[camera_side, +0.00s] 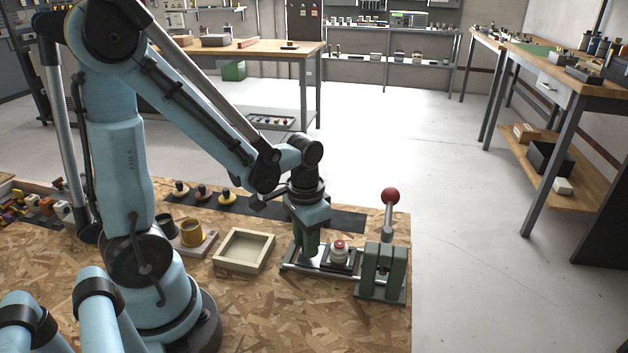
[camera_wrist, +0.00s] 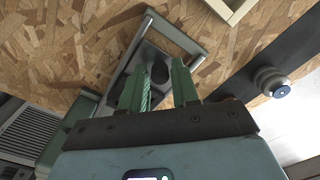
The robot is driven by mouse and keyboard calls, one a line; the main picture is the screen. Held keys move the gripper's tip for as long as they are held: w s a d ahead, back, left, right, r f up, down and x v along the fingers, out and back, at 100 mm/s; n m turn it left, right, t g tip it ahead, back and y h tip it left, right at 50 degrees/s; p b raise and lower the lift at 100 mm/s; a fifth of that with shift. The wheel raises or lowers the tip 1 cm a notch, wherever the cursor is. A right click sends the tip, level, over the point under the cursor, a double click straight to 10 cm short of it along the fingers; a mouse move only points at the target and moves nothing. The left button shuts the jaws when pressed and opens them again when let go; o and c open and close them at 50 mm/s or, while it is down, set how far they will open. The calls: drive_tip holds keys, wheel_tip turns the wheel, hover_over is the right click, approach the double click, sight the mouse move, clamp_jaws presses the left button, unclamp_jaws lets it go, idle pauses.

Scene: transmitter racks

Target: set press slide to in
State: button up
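The press (camera_side: 383,265) is a green block with a red-knobbed lever (camera_side: 389,212) standing up, at the right front of the bench. Two metal rails run left from it. On them the slide (camera_side: 326,265), a dark plate, bears a pale round part with a red top (camera_side: 339,250), just left of the press block. My gripper (camera_side: 310,248) points down over the left part of the rails, left of the red-topped part. In the wrist view the green fingers of my gripper (camera_wrist: 162,75) are apart, with a dark rounded shape (camera_wrist: 160,73) showing between them. Contact cannot be made out.
A shallow pale tray (camera_side: 244,250) lies left of the rails. A yellow cup (camera_side: 192,232) stands on a base farther left. Several knobbed pieces stand on a dark strip (camera_side: 260,205) behind. The bench's right edge is close to the press.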

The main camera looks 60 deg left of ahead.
sight(328, 258)
clamp_jaws()
drive_tip(key=shift+w+d, duration=1.6)
drive_tip(key=shift+w, duration=0.05)
drive_tip(key=shift+o, duration=1.9)
unclamp_jaws()
drive_tip(key=shift+r, duration=0.1)
wheel_tip(328, 258, up, 12)
